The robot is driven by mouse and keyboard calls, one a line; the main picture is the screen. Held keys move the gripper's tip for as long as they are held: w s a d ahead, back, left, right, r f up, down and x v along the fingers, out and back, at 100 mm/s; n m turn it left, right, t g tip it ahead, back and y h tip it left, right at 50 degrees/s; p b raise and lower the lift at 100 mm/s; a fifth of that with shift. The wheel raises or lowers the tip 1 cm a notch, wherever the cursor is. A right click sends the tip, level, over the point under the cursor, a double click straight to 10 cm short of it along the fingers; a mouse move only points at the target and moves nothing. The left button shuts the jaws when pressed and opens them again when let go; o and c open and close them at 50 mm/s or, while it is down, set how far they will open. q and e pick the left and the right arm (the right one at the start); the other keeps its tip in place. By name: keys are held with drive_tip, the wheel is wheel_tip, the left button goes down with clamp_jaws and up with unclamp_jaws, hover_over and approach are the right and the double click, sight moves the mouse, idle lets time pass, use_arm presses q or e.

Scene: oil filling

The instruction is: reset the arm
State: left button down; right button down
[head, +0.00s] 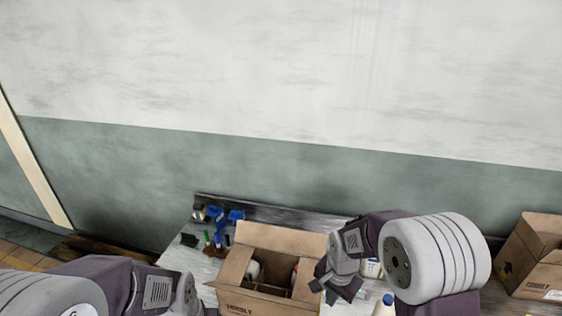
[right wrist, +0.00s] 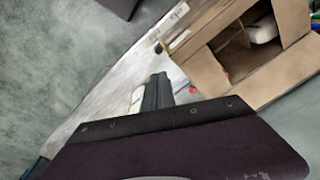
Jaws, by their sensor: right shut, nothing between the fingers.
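My right gripper (head: 328,290) is at the right edge of the open cardboard box (head: 258,303) in the head view. Its fingers are shut with nothing between them. In the right wrist view the closed fingers (right wrist: 155,92) point toward the tabletop beside the box (right wrist: 270,75). I cannot tell whether the gripper touches the box flap. My left arm shows at the lower left of the head view, but its gripper is out of view.
The box has dividers and holds a white item (head: 253,271). A white bottle with a blue cap (head: 385,303) stands right of the box. Blue items (head: 222,216) lie at the table's back left. Another cardboard box (head: 535,257) is at the far right. A wall (head: 300,170) stands behind the table.

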drive_tip(key=s+d+r+n+t, duration=0.1)
drive_tip(key=s+d+r+n, duration=0.3)
drive_tip(key=s+n, duration=0.45)
drive_tip(key=s+f+b, duration=0.2)
drive_tip(key=f+b, duration=0.9)
drive_tip(key=f, duration=0.1)
drive_tip(key=s+f+g+b, duration=0.1)
drive_tip(key=s+f+b, duration=0.1)
drive_tip(key=f+b, duration=0.9)
drive_tip(key=shift+f, duration=0.5)
